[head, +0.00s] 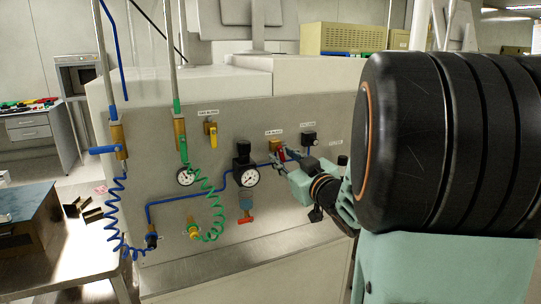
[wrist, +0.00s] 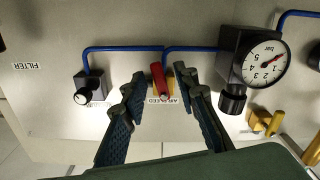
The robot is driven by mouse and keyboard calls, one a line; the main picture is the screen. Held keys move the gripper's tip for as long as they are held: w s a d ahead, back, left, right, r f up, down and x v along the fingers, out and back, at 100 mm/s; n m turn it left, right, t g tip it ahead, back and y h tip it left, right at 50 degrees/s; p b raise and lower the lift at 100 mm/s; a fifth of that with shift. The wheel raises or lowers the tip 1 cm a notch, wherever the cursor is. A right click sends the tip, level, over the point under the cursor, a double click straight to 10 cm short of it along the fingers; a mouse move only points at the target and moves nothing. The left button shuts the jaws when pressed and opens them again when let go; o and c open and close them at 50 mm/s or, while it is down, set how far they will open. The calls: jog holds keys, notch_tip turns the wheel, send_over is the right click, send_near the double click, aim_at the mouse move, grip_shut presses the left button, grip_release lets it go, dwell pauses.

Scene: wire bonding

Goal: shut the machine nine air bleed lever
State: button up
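The air bleed lever (wrist: 159,80) is a short red handle on a brass valve, on the grey machine panel (head: 225,140). In the wrist view, which is upside down, it points roughly across the blue air line, next to the "AIR BLEED" label (wrist: 166,98). My gripper (wrist: 160,88) is open, with one finger on each side of the lever and visible gaps between. In the head view my gripper (head: 286,158) is at the panel beside the brass valve body (head: 274,145), and mostly hides the lever.
A black regulator with a dial gauge (head: 249,177) stands close to the left of the valve in the head view. A black vacuum valve (head: 309,139) is close on the right. Blue tubing (head: 190,200) runs along the panel. A yellow lever (head: 212,137) and coiled hoses are further left.

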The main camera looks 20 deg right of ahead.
grip_shut()
dwell(0.3)
jog(key=shift+a+m, duration=0.25)
jog(key=shift+m, duration=1.35)
grip_release()
